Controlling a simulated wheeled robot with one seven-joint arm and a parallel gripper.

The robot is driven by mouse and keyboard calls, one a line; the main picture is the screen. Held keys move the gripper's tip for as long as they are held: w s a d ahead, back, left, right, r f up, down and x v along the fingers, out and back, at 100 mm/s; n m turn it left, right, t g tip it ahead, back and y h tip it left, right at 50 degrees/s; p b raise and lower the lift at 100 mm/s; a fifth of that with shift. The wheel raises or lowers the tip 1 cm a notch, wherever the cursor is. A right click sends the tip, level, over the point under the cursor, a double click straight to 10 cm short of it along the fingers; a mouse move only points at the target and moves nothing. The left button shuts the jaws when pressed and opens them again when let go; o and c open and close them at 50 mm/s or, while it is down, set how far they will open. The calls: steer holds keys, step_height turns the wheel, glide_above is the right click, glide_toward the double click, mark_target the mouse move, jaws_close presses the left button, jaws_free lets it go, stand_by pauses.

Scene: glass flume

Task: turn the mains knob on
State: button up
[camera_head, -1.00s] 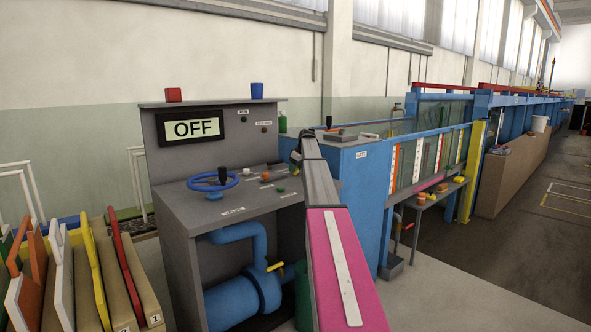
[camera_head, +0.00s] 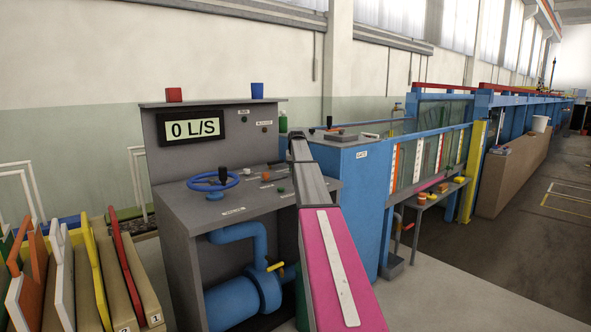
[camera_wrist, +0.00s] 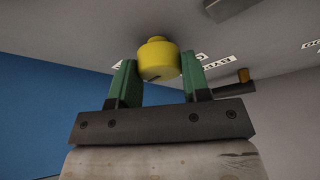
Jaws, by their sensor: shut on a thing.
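A round yellow knob (camera_wrist: 157,48) sits on the grey panel in the wrist view, with a dark slot mark on its face. My gripper (camera_wrist: 157,72) has its two green fingers on either side of the knob and is shut on it. A white label behind the knob is partly hidden, so I cannot read which control it names. In the head view my arm covers the gripper and this knob. The display (camera_head: 192,128) on the console's back panel reads "0 L/S".
The grey console (camera_head: 225,212) carries a blue handwheel (camera_head: 201,184), an orange button (camera_head: 266,176) and small labels. A blue cabinet (camera_head: 350,205) stands right of it. Coloured boards (camera_head: 131,265) stand at the lower left. The floor at the right is open.

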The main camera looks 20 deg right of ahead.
steer(key=shift+m+h, duration=0.4)
steer(key=shift+m, duration=0.6)
steer(key=o, duration=0.9)
steer(key=shift+o, duration=0.2)
steer(key=v, duration=1)
steer(key=shift+r, duration=0.45)
